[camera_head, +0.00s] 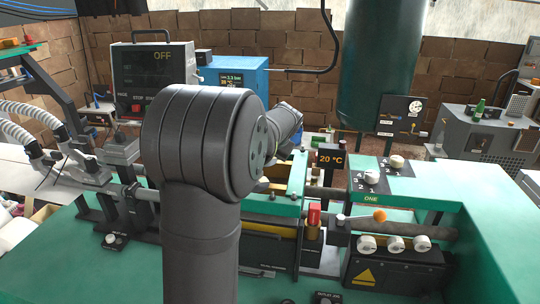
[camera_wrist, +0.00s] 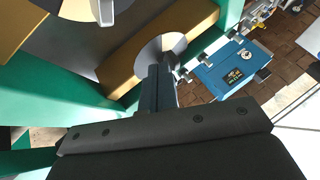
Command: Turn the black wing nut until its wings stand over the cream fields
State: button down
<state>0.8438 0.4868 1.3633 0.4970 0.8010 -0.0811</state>
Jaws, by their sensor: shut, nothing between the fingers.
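I cannot tell whether the fingertips touch the disc. In the head view my own arm covers the middle of the scene and hides the gripper's fingers.
A red part (camera_head: 314,216) and an orange-tipped lever (camera_head: 379,215) stand right of my arm. White knobs (camera_head: 395,243) sit on the front of the green machine. In the wrist view a blue box (camera_wrist: 229,69) is at right.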

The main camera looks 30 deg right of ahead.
jog(key=shift+w+a+m+g+h, duration=0.15)
jog(key=shift+w+a+m+h, duration=0.2)
jog(key=shift+m, duration=0.25)
jog(key=shift+w+a+m+g+h, duration=0.15)
jog(key=shift+w+a+m+h, duration=0.15)
jog(key=shift+m, duration=0.3)
jog(key=shift+w+a, duration=0.1)
jog(key=shift+w, duration=0.05)
